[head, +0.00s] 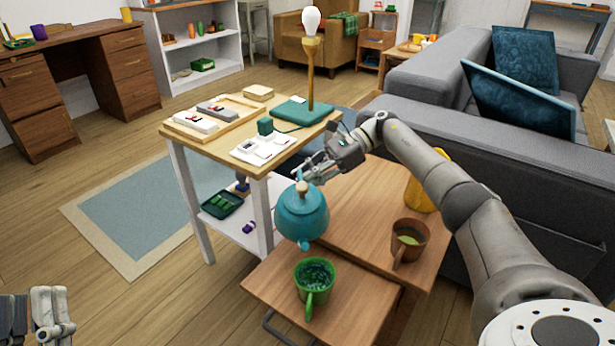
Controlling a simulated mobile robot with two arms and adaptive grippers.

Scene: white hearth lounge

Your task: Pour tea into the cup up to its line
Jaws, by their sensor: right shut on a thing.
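A teal teapot (302,215) with a wooden lid knob is held in the air by my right gripper (308,172). The gripper is shut on it from behind, and the teapot hides part of the grasp. The spout points toward the camera, just above and behind a green cup (314,272). I see no stream of tea. The green cup stands upright on a low wooden table (345,310), handle toward the camera. Its inside looks dark and speckled; I cannot make out a line or level. My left gripper (36,318) is partly cut off at the bottom left, apart from everything.
A brown mug (408,243) with greenish contents stands right of the green cup. A yellow container (425,190) is partly behind my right arm. A taller side table (215,138) with a lamp (311,60), switches and trays stands behind the teapot. A grey sofa (490,140) bounds the right.

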